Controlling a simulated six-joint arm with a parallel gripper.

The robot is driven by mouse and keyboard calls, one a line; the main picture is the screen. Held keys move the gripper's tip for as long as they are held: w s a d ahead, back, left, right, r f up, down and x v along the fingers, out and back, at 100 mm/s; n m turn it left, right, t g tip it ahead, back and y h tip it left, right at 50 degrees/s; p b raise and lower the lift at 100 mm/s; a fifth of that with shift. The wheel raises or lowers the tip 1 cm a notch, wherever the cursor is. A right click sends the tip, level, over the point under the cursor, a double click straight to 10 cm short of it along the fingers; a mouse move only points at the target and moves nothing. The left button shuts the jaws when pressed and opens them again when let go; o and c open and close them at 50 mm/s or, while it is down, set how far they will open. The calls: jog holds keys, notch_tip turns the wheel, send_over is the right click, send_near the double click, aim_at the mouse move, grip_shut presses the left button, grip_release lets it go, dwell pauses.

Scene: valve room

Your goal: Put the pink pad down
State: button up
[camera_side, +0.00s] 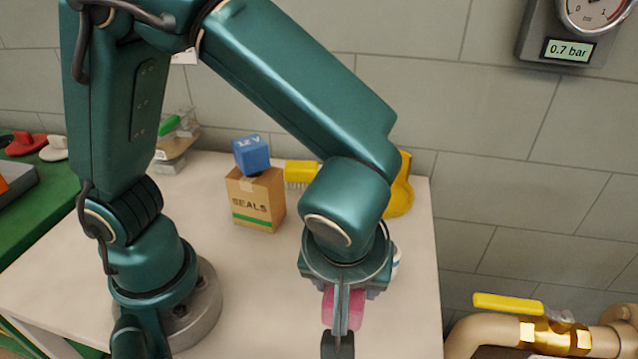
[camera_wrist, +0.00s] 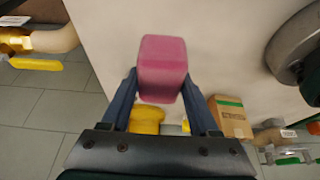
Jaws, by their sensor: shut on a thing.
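The pink pad (camera_wrist: 162,68) is a rounded block between the two fingers of my gripper (camera_wrist: 160,92) in the wrist view. My gripper is shut on it. In the side view the pad (camera_side: 351,309) shows partly behind a finger of my gripper (camera_side: 340,335), over the white table (camera_side: 270,300). The finger hides part of the pad. I cannot tell how far the pad's underside is from the tabletop.
A cardboard SEALS box (camera_side: 256,203) with a blue 12 V block (camera_side: 251,154) on top stands behind, left of my gripper. A yellow brush (camera_side: 301,173) and another yellow object (camera_side: 402,195) lie near the wall. A yellow-handled valve (camera_side: 515,304) is right of the table.

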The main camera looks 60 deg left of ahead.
aim_at(351, 320)
jog(key=shift+s+d+f, duration=0.15)
jog(key=shift+d+f, duration=0.35)
jog(key=shift+d, duration=0.35)
jog(key=shift+f, duration=2.05)
jog(key=shift+f, duration=0.1)
jog(key=o, duration=1.3)
